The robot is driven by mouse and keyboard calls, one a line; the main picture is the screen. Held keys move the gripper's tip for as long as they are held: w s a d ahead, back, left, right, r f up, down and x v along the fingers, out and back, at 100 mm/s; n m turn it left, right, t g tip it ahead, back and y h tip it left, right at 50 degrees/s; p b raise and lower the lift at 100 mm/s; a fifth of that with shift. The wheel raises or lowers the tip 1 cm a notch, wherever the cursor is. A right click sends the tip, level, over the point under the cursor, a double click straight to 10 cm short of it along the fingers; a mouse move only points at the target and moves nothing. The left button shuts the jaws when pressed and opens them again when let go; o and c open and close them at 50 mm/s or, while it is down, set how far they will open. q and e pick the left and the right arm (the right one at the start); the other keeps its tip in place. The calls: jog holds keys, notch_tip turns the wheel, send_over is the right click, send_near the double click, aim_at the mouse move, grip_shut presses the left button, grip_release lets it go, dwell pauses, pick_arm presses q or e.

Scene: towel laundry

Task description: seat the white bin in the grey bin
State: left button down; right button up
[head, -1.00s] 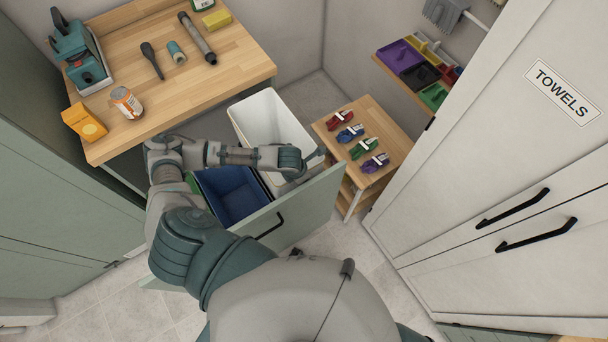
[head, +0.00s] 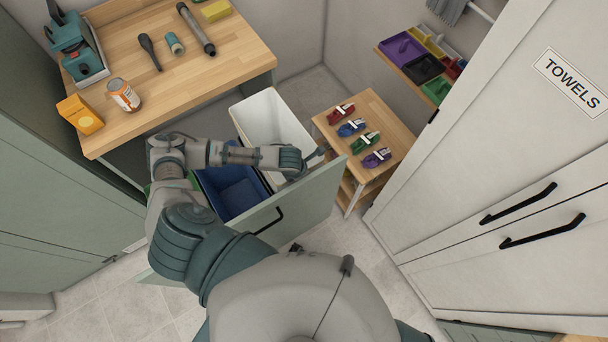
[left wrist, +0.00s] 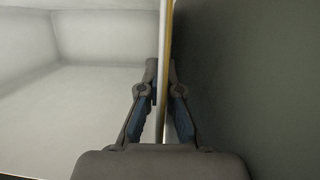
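The white bin (head: 262,112) stands in the pulled-out drawer, beside a blue bin (head: 230,189). My left gripper (head: 312,160) is at the white bin's near right end, close to the drawer front (head: 300,207). In the left wrist view, my left gripper's fingers (left wrist: 162,72) close on either side of a thin pale wall. The white bin's pale inside (left wrist: 85,105) lies to the left and a dark green-grey surface to the right. I cannot make out a separate grey bin. My right gripper is out of view.
A wooden workbench (head: 200,90) with tools, a can and a yellow box stands at the upper left. A small wooden table (head: 385,125) with several coloured clips stands right of the drawer. A tall cabinet (head: 470,180) labelled TOWELS stands on the right.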

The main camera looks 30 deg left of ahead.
pick_arm(q)
jog(key=shift+f+b, duration=1.45)
jog(key=shift+f, duration=1.55)
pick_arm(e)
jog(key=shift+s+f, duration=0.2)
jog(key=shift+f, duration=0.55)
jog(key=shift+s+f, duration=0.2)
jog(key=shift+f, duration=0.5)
pick_arm(q)
jog(key=shift+d+f+b, duration=0.1)
jog(key=shift+f+b, duration=1.35)
jog(key=shift+f, duration=1.5)
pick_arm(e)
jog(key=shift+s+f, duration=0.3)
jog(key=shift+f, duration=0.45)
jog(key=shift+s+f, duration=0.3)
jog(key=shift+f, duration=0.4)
pick_arm(q)
jog(key=shift+f, duration=0.1)
jog(key=shift+s+d+f+b, duration=0.15)
jog(key=shift+f+b, duration=0.55)
jog(key=shift+f, duration=0.5)
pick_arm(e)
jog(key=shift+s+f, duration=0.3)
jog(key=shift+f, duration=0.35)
pick_arm(q)
jog(key=shift+f, duration=0.15)
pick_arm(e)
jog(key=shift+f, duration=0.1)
